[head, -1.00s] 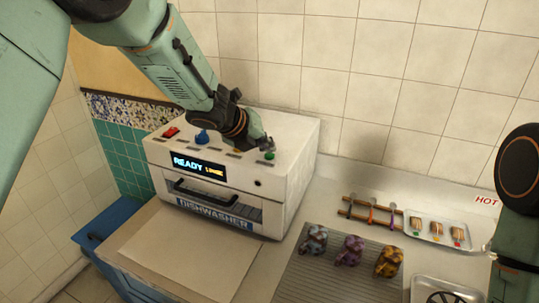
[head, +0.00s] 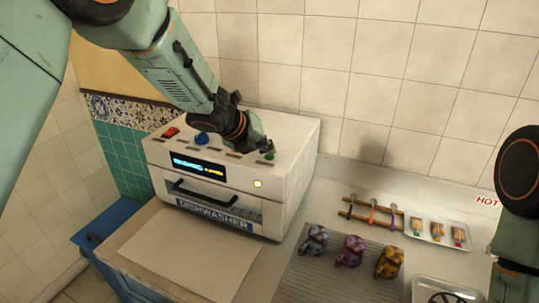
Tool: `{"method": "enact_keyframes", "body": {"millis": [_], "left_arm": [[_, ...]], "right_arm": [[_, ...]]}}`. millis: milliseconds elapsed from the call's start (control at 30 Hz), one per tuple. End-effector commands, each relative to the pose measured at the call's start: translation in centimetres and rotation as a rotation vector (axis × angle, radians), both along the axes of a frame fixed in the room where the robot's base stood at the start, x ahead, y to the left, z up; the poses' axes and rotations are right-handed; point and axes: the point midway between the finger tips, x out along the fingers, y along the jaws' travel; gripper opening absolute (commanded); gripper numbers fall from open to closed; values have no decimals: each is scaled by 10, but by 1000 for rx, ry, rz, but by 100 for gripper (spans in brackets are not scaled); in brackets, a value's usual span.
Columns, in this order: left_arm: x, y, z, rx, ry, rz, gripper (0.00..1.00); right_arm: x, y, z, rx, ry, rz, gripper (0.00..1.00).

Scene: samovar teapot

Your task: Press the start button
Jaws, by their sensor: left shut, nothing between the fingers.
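The white dishwasher (head: 290,150) stands on the counter against the tiled wall. Its top panel carries a red switch (head: 171,132), a blue knob (head: 202,138) and a green button (head: 269,156) at the right end. The front display (head: 197,168) is lit, its text too blurred to read. A small round lamp (head: 257,184) on the front glows yellow. My left gripper (head: 266,146) is shut and empty, its tip pointing down right at the green button; I cannot tell whether it touches. My right arm shows at the right edge; its gripper is not visible.
Three patterned pots, blue (head: 314,240), purple (head: 350,251) and orange (head: 389,263), stand on a ribbed drainboard (head: 325,282). A wooden rack (head: 371,214) and a metal tray (head: 438,229) with small packets lie behind. A bare board (head: 180,250) lies before the dishwasher.

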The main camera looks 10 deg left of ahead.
Motion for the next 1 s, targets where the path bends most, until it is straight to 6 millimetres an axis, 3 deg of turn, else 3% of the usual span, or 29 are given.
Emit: {"method": "enact_keyframes", "body": {"millis": [400,767,1000], "left_arm": [[-2,-1,17,1,1,0,0],[-2,-1,18,1,1,0,0],[-1,-1,37,0,1,-1,0]], "right_arm": [[0,0,17,0,0,0,40],[0,0,17,0,0,0,40],[0,0,36,0,0,0,40]]}}
